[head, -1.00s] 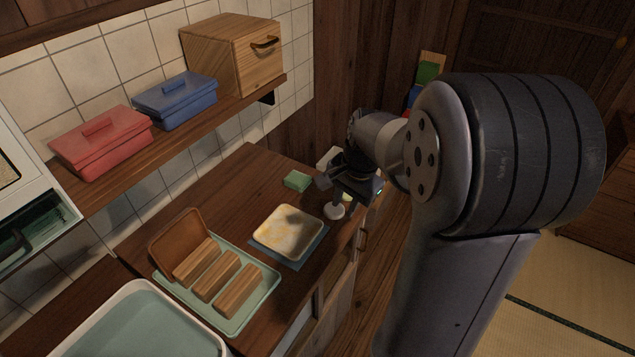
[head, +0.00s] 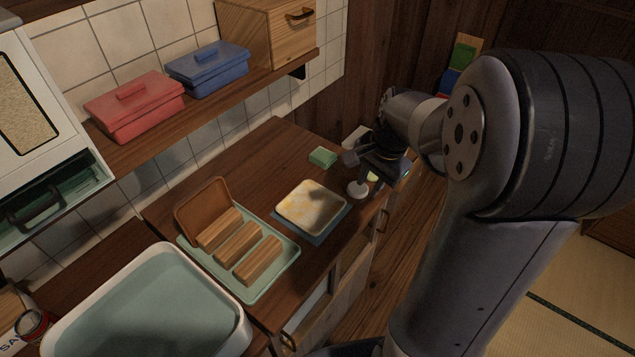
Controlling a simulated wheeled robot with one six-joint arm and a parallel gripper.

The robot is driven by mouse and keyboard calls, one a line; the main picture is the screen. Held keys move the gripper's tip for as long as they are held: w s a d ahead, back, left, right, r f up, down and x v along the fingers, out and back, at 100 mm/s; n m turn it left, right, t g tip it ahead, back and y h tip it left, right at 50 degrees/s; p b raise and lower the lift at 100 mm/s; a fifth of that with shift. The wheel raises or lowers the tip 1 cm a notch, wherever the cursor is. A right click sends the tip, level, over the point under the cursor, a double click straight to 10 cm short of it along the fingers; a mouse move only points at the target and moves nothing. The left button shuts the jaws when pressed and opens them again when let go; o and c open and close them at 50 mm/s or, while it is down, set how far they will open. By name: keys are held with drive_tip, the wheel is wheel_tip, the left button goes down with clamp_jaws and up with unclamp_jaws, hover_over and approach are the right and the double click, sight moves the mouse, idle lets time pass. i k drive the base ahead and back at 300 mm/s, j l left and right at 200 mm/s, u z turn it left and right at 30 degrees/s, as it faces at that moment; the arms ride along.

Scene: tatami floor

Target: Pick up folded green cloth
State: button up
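A small green block-like thing (head: 322,157), which looks like the folded green cloth, lies on the wooden counter (head: 255,160) near its back right part. My gripper (head: 364,178) is over the counter's right end, to the right of the green thing and apart from it. The gripper is dark and small in this view, and its fingers partly merge with what is behind them. I cannot tell how far they are apart. A round white thing (head: 358,190) shows just below the gripper.
A cream dish (head: 311,207) on a blue mat (head: 338,222) and a green tray (head: 285,276) with wooden blocks stand in front. A pale basin (head: 235,325) is at the lower left. A shelf (head: 215,108) with red and blue boxes overhangs the counter's back.

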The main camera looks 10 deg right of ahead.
sight(323, 157)
drive_tip(key=i+l, duration=0.2)
drive_tip(key=l, duration=0.15)
drive_tip(key=i+l+u, duration=0.1)
drive_tip(key=l, duration=0.25)
drive_tip(key=i+l, duration=0.3)
drive_tip(key=i+l+u, duration=0.1)
drive_tip(key=l, duration=0.3)
drive_tip(key=i, duration=0.1)
